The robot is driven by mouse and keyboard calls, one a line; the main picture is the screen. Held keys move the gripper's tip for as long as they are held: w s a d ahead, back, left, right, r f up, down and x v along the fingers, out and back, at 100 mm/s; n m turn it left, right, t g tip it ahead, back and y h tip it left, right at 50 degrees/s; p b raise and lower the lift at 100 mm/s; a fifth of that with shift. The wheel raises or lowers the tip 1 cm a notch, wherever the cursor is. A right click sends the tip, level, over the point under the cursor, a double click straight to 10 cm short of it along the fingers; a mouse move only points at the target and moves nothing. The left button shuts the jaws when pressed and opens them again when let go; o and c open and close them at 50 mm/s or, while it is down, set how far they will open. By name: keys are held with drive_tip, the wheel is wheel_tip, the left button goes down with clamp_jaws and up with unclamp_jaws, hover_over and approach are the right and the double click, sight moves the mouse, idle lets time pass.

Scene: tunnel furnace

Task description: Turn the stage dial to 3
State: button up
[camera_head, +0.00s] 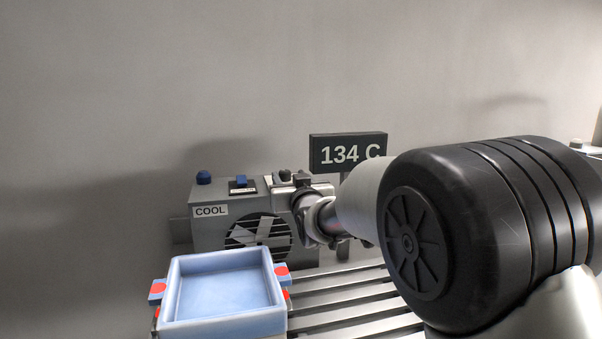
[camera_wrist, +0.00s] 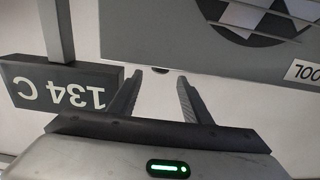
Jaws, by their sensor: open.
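A grey box labelled COOL (camera_head: 210,240) stands at the back with a slatted fan opening in its front. A small dark knob (camera_head: 285,174), perhaps the stage dial, shows on its top right, close to my gripper (camera_head: 300,184). No dial numbers can be read. In the wrist view, which is upside down, my gripper (camera_wrist: 160,75) is open, its two fingers apart. A small dark rounded piece (camera_wrist: 160,70) shows between the fingertips at the box's edge; whether they touch it I cannot tell. My arm hides much of the area right of the box.
A blue knob (camera_head: 204,178) and a blue switch (camera_head: 242,182) sit on the box top. A dark display reading 134 C (camera_head: 347,153) stands just right of it. A blue tray (camera_head: 172,290) is in front, beside metal rollers (camera_head: 340,300).

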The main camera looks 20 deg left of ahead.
sight(286, 173)
drive_tip(key=x, duration=0.6)
drive_tip(key=shift+w+a, duration=0.1)
drive_tip(key=shift+w, duration=0.15)
drive_tip(key=c, duration=1)
